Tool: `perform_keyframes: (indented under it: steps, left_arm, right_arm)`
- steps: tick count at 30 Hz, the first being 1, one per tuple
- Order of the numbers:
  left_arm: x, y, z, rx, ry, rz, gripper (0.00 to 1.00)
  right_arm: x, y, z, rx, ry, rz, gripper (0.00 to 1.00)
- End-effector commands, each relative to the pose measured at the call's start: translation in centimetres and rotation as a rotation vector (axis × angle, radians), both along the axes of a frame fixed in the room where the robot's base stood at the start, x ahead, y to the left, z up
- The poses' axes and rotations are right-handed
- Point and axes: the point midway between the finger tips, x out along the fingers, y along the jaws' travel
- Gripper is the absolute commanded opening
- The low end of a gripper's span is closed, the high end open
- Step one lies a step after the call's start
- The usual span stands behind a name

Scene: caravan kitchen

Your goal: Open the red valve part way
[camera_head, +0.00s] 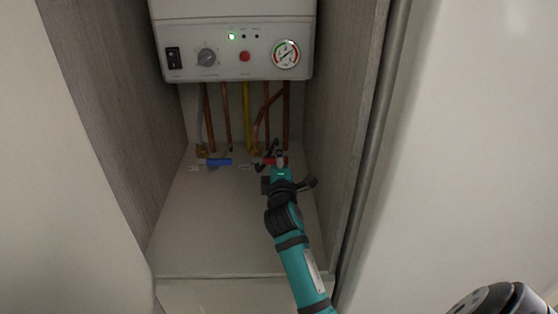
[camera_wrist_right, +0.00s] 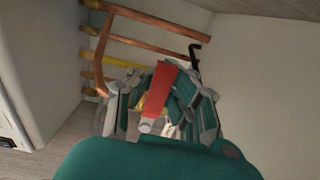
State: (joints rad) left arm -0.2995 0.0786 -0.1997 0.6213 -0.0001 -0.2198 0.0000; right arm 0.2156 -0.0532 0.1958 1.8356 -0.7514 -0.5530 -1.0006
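The red valve's lever (camera_head: 281,160) is at the foot of the pipes under the boiler, at the right of the row, mostly hidden behind my right gripper in the head view. In the right wrist view the red lever (camera_wrist_right: 161,90) stands between the fingers of my right gripper (camera_wrist_right: 160,105), tilted a little. The fingers are apart, one on each side, and a gap shows on the lever's left. I cannot tell whether the right finger touches it. My right gripper (camera_head: 272,164) reaches in from below in the head view. My left gripper is not in view.
A blue valve lever (camera_head: 218,162) lies to the left. Copper pipes (camera_head: 226,115) and a yellow pipe (camera_head: 246,105) rise to the white boiler (camera_head: 225,55), which has a green light on. Wooden side walls (camera_head: 345,95) enclose the niche closely. The niche floor (camera_head: 215,225) is clear at the front left.

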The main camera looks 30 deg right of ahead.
Motion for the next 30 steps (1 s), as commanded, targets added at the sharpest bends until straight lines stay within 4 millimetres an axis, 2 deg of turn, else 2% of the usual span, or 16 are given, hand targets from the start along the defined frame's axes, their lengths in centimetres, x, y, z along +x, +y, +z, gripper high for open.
perform_keyframes:
  steps: [1, 2, 8, 21, 30]
  left_arm:
    - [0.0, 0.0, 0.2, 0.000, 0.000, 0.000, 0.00]
    - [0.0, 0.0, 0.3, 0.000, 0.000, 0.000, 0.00]
    - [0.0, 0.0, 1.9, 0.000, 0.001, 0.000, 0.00]
    - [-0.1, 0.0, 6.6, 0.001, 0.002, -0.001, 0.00]
    - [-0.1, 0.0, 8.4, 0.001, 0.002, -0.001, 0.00]
  right_arm:
    - [-0.1, 0.2, -0.8, -0.002, 0.024, 0.001, 0.00]
    - [-0.1, 0.2, -0.7, -0.007, 0.027, 0.001, 0.00]
    - [-0.1, 0.2, 0.0, -0.079, 0.073, 0.001, 0.00]
    - [0.2, 0.6, 2.0, -0.354, 0.240, 0.003, 0.00]
    - [0.4, 1.1, 2.6, -0.486, 0.320, 0.004, 0.00]
